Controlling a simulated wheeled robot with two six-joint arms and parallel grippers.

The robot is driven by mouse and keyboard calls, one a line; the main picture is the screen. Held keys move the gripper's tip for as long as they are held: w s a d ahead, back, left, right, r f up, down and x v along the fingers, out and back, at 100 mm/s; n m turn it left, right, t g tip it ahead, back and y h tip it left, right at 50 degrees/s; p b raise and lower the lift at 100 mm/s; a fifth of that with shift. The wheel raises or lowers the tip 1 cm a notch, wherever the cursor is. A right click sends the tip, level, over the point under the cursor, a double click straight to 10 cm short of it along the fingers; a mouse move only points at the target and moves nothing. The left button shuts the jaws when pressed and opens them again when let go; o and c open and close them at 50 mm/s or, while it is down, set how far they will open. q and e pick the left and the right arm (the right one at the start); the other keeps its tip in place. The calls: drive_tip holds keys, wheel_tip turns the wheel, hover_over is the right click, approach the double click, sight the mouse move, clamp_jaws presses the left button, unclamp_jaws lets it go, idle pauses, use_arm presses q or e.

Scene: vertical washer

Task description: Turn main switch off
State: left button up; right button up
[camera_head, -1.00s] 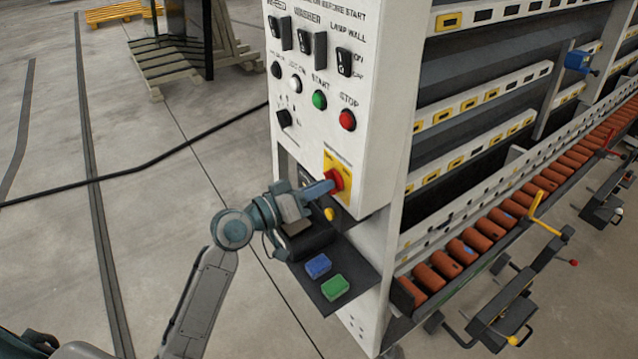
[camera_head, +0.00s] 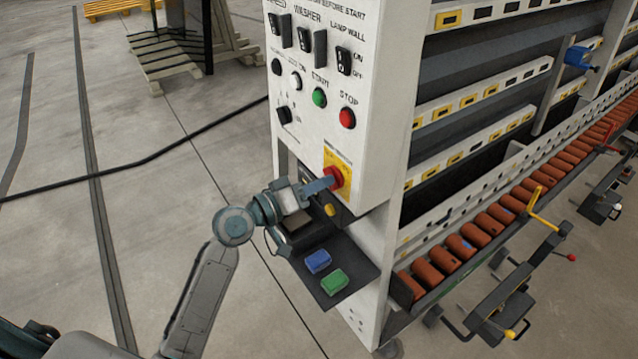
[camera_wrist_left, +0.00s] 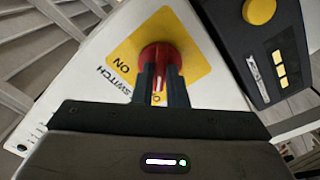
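The main switch (camera_head: 337,178) is a red rotary knob on a yellow plate, low on the white control panel's front. My left gripper (camera_head: 326,183) is at the knob. In the left wrist view my left gripper (camera_wrist_left: 162,82) has its two dark fingers on either side of the red knob's (camera_wrist_left: 163,57) raised ridge, closed on it. "ON" and "SWITCH" show left of the knob; lettering below it is partly hidden by the fingers. My right gripper is not in view.
Above are black switches and the green start (camera_head: 319,98) and red stop (camera_head: 347,117) buttons. A dark shelf (camera_head: 360,273) below holds a blue sponge (camera_head: 318,261) and a green sponge (camera_head: 334,281). A box with a yellow button (camera_wrist_left: 259,11) is close right of the gripper.

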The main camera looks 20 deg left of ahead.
use_arm(q)
drive_tip(key=o, duration=0.3)
drive_tip(key=shift+o, duration=0.2)
drive_tip(key=b+v, duration=0.3)
drive_tip(key=v, duration=0.7)
drive_tip(key=shift+s+a+b, duration=0.3)
drive_tip(key=shift+f, duration=0.1)
